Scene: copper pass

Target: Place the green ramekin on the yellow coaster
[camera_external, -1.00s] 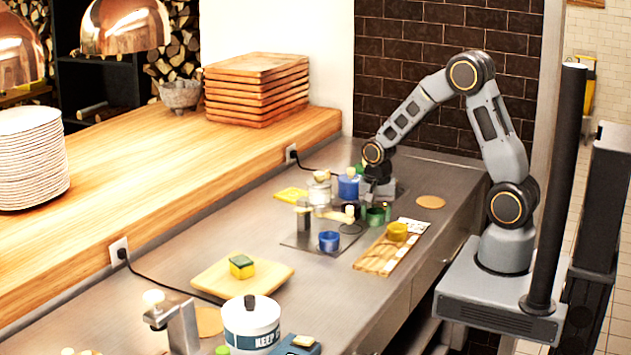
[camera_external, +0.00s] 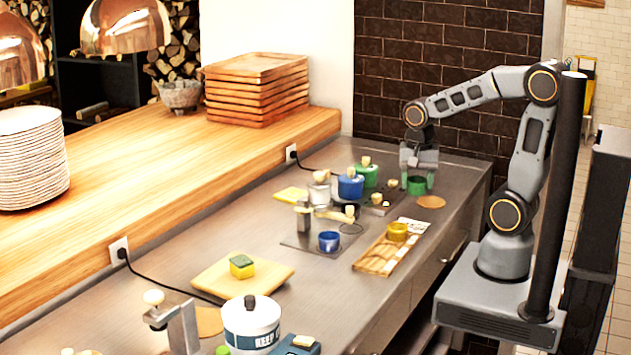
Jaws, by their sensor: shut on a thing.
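My gripper (camera_external: 417,178) is shut on the green ramekin (camera_external: 417,187), a small green cup, with a finger at each side of it. The ramekin looks upright and seems to be held above the counter, behind the round tan mat; its exact height is hard to tell. A flat yellow square (camera_external: 291,194), which looks like the yellow coaster, lies on the counter to the left, near the wooden ledge.
A blue ramekin (camera_external: 329,242) and a yellow ramekin (camera_external: 397,232), on a wooden board (camera_external: 376,262), stand nearer. A tan round mat (camera_external: 430,202) is bare.

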